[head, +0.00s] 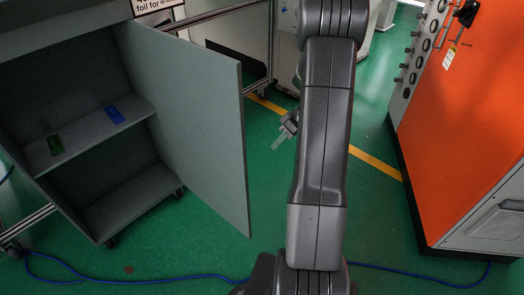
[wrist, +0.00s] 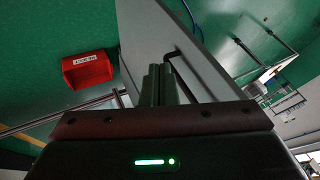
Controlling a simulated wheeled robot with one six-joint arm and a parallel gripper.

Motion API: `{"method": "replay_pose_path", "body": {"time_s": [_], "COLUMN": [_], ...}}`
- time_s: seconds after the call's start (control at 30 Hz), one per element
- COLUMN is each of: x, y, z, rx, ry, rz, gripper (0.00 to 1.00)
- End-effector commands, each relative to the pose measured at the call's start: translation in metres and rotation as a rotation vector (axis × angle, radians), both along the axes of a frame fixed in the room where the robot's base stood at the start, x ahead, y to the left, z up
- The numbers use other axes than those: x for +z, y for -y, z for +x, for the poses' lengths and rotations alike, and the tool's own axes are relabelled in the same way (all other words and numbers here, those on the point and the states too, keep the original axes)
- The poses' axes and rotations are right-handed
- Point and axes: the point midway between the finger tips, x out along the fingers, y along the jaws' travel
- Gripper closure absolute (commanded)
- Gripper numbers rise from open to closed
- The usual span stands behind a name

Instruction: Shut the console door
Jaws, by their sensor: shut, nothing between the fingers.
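The grey console (head: 30,85) stands at the left in the head view, its front open. Its grey door (head: 195,125) is swung wide open, hinged on the console's right side. My gripper (head: 278,143) is just right of the door's free edge, apart from it in the picture and partly hidden behind my arm. In the wrist view my gripper (wrist: 158,72) has its two fingers together and empty. A grey panel (wrist: 205,75), seemingly the door, lies behind the fingers, with a dark bar handle (wrist: 180,72) close to them. I cannot tell whether they touch.
An orange cabinet (head: 480,120) stands at the right. A blue cable (head: 130,280) crosses the green floor. A red bin (wrist: 88,70) shows in the wrist view.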

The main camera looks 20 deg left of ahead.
Motion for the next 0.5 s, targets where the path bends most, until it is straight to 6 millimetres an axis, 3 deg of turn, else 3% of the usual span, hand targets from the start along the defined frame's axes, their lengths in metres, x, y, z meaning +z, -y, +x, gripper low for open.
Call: {"method": "replay_pose_path", "body": {"time_s": [0.4, 0.5], "x": [-0.069, -0.074], "y": [-0.042, -0.050], "z": [-0.028, -0.039], "rx": [0.000, 0.000], "ry": [-0.004, -0.001], "rz": [-0.004, -0.003], "gripper": [1.00, 1.00]}}
